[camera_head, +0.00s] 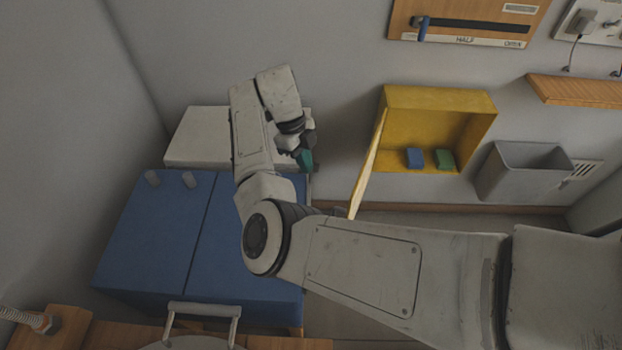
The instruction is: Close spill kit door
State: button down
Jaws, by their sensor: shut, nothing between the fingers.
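The spill kit is a yellow wall box (437,96), right of the middle, with its inside in full view. Its yellow door (369,160) hangs on the left side and stands open, seen nearly edge-on, swung out from the wall. A blue item (414,158) and a green item (444,158) sit on the box floor. My gripper (305,160) is shut and empty, with teal at its tip. It is left of the door, with a gap between them in the picture. My arm passes in front, below the door's lower end.
A blue cabinet (150,240) with a metal handle and a white box (190,135) behind it fill the left. A grey bin (520,168) is right of the spill kit. A wooden shelf (580,91) and a slider panel (465,20) are on the wall above.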

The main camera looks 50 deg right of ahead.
jog(key=s+f+p, duration=0.2)
jog(key=s+f, duration=0.4)
jog(key=f, duration=0.3)
jog(key=shift+s+d+f, duration=0.35)
jog(key=shift+d, duration=0.05)
